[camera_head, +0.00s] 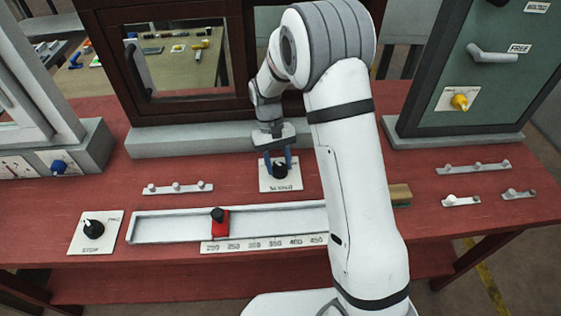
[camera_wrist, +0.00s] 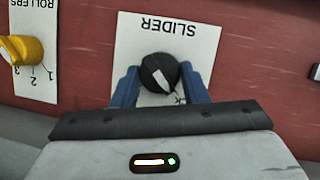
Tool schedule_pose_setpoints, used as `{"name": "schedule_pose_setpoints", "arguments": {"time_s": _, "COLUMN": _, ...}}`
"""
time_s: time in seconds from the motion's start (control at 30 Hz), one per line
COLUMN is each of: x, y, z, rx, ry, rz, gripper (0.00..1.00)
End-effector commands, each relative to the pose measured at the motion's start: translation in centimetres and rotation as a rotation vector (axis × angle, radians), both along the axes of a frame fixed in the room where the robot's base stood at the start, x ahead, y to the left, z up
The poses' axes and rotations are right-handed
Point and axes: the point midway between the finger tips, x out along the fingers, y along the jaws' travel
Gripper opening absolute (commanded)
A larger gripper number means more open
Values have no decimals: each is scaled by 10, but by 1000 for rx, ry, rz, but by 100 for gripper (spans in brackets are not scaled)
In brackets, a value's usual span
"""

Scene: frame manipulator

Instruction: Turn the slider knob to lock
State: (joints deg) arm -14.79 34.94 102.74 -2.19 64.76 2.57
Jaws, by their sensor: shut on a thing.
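The black slider knob (camera_head: 280,170) sits on a white plate (camera_head: 266,186) on the red table, in front of the dark-framed window. In the wrist view the knob (camera_wrist: 159,72) has a white pointer mark, and its plate (camera_wrist: 133,38) reads "SLIDER" upside down. My gripper (camera_head: 279,163) comes down over the knob from behind. Its blue fingers (camera_wrist: 158,84) stand on both sides of the knob and are shut on it. Part of the plate's lettering near the fingers is hidden in the wrist view.
A white slider rail (camera_head: 170,227) with a red block (camera_head: 220,225) runs in front of the knob. A second black knob (camera_head: 93,229) is at left. A yellow knob (camera_wrist: 18,50) on a "ROLLERS" plate is beside the gripper. Small hook racks (camera_head: 178,188) lie around.

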Motion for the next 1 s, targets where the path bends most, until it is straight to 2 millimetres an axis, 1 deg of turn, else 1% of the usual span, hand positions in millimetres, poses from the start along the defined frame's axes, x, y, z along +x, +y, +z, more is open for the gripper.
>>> {"name": "schedule_pose_setpoints", "arguments": {"time_s": 0.03, "x": -4, "y": -1, "z": -3, "rx": -3, "ry": 15, "rz": -1, "gripper": 17}}
{"name": "schedule_pose_setpoints", "arguments": {"time_s": 0.07, "x": -4, "y": -1, "z": -3, "rx": -3, "ry": 15, "rz": -1, "gripper": 17}}
{"name": "schedule_pose_setpoints", "arguments": {"time_s": 0.1, "x": -4, "y": -1, "z": -3, "rx": -3, "ry": 15, "rz": -2, "gripper": 43}}
{"name": "schedule_pose_setpoints", "arguments": {"time_s": 0.33, "x": -2, "y": -1, "z": -2, "rx": -1, "ry": 8, "rz": -2, "gripper": 62}}
{"name": "schedule_pose_setpoints", "arguments": {"time_s": 0.57, "x": -1, "y": -1, "z": 0, "rx": -1, "ry": 4, "rz": -2, "gripper": 62}}
{"name": "schedule_pose_setpoints", "arguments": {"time_s": 0.67, "x": 2, "y": 0, "z": 5, "rx": -1, "ry": 3, "rz": -2, "gripper": 62}}
{"name": "schedule_pose_setpoints", "arguments": {"time_s": 1.0, "x": 22, "y": 8, "z": 55, "rx": -1, "ry": 3, "rz": -1, "gripper": 62}}
